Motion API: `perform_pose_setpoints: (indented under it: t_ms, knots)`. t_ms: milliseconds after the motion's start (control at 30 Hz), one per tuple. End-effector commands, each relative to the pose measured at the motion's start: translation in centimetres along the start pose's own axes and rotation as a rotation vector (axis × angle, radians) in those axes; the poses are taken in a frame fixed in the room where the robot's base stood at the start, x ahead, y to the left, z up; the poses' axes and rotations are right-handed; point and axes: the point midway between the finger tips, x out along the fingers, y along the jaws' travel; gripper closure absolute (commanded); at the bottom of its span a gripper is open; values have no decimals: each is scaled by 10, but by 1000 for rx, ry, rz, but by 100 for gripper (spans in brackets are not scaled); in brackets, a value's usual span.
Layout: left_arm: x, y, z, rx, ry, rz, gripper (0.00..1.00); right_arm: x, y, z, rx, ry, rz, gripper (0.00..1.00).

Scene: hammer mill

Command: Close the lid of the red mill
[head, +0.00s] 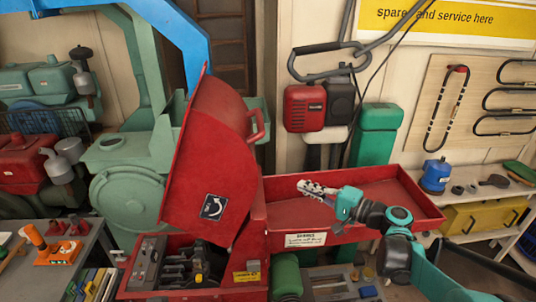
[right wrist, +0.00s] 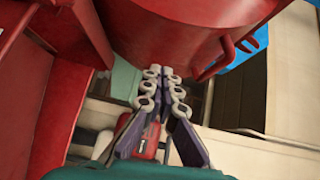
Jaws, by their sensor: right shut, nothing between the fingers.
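The red mill (head: 262,230) stands in the middle of the head view. Its lid (head: 205,150) is raised and tilted up, with a curved handle (head: 257,125) on its right side and an arrow label on its face. The mill's inside (head: 180,265) shows open below the lid. My right gripper (head: 305,187) is shut and empty, over the red tray and to the right of the lid, apart from the handle in the head view. In the right wrist view the fingers (right wrist: 160,75) point toward the lid (right wrist: 180,35) and its handle (right wrist: 215,62). My left gripper is not in view.
A red tray (head: 425,207) extends right from the mill. A green machine (head: 130,195) stands behind on the left. A shelf with a blue can (head: 435,176) is at the right. Tables with small parts stand front left.

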Motion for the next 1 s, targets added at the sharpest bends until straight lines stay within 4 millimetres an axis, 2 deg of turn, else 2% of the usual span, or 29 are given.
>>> perform_pose_setpoints:
  t_ms: [67, 267, 667, 800, 1000]
  knots:
    - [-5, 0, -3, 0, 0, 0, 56, -2, -10, -9, 15, 5, -36, 100]
    - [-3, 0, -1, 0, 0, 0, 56, 15, -11, -10, 20, 2, -51, 100]
    - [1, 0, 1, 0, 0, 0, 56, 98, -14, -10, 19, 1, -48, 100]
    - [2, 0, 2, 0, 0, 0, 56, 114, -16, 6, 19, 2, -48, 100]
    - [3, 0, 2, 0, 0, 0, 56, 125, -17, 16, 19, 4, -48, 100]
